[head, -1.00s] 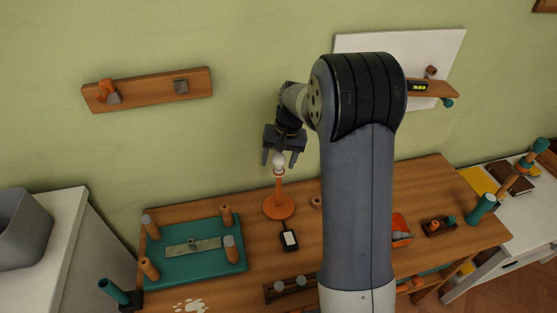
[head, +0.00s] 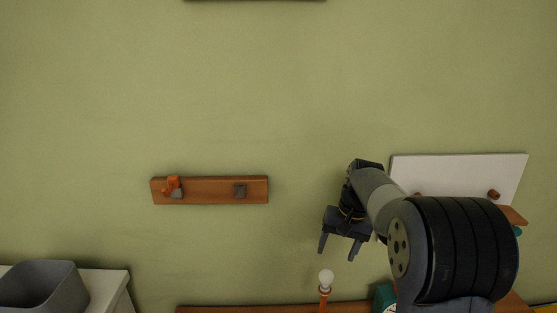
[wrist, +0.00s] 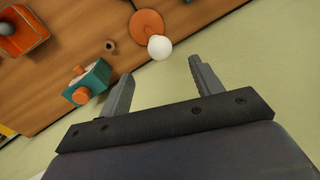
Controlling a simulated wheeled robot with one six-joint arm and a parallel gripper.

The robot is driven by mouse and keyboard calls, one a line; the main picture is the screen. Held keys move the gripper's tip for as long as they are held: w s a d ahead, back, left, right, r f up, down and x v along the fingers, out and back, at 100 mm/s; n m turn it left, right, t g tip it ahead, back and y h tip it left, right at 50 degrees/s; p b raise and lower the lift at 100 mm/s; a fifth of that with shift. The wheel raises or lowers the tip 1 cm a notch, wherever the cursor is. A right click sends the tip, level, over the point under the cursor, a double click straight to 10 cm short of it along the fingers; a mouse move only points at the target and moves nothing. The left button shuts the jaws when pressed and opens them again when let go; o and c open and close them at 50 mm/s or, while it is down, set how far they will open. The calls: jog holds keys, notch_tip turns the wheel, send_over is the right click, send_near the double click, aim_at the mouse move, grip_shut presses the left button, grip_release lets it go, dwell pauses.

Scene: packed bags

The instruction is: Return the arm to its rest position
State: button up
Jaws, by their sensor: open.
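My gripper (head: 339,247) is open and empty in the head view. It hangs in front of the green wall, above and slightly right of a white bulb (head: 326,276) on an orange stand. In the wrist view my gripper (wrist: 157,76) shows its two fingers spread apart with nothing between them. The white bulb (wrist: 160,47) and the round orange base (wrist: 147,24) of its stand show beyond the fingertips, apart from them.
A wooden wall rail (head: 210,190) with an orange piece is at left. A white board (head: 460,170) is behind my arm at right. A grey bin (head: 45,290) stands lower left. The wrist view shows a teal box (wrist: 87,82) with orange knobs on the wooden table (wrist: 65,60).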

aim_at(328, 272)
jog(key=f, duration=0.3)
jog(key=a+f+p, duration=0.1)
jog(key=f, duration=0.3)
jog(key=a+f, duration=0.1)
jog(key=f, duration=0.2)
jog(key=shift+w+f, duration=0.15)
jog(key=shift+w+f+n, duration=0.1)
jog(key=shift+f+n, duration=0.1)
jog(key=shift+n, duration=0.1)
jog(key=shift+m, duration=1.3)
